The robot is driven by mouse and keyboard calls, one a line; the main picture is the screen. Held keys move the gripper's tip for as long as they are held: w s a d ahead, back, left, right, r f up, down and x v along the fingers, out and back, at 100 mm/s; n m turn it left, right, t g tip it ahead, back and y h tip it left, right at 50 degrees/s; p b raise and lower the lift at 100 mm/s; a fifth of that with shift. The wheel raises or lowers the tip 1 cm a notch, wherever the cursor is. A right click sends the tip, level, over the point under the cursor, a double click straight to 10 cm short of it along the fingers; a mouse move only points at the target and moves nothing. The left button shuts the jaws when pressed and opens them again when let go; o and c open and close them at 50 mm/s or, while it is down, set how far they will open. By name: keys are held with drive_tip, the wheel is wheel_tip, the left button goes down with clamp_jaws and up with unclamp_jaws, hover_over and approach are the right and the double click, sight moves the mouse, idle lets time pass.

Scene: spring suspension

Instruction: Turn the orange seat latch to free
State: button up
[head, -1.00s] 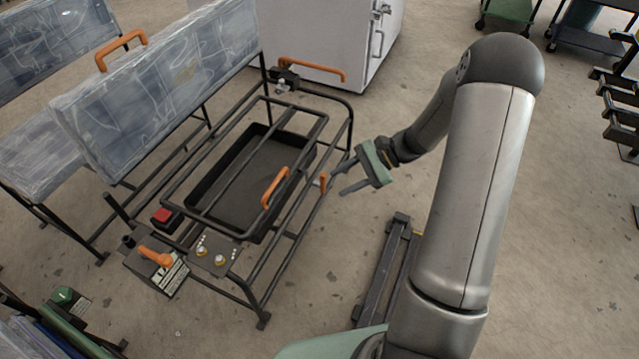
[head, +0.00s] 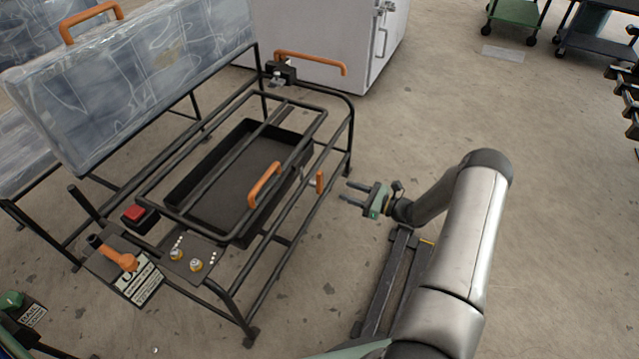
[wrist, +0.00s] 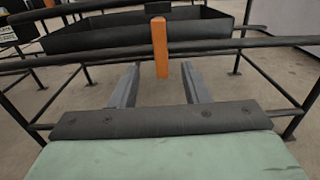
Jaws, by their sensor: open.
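A small upright orange lever (head: 320,182), which looks like the seat latch, stands on the near side rail of the black tubular frame. In the wrist view the orange lever (wrist: 160,47) shows upright, centred ahead between the finger lines. My gripper (head: 345,193) is open and empty, just right of the lever, with its fingers pointing at it. A gap shows between the fingertips and the lever in the head view. In the wrist view my gripper (wrist: 158,68) has both grey fingers spread, and the lever's lower end is near the tips.
The frame holds a black tray (head: 225,185) under a tube grid with an orange handle (head: 265,185). A wrapped seat back (head: 140,85) stands behind. Open floor lies right.

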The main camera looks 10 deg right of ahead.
sight(322, 182)
drive_tip(key=b+x, duration=0.2)
drive_tip(key=x, duration=0.9)
drive_tip(key=shift+w, duration=0.1)
clamp_jaws()
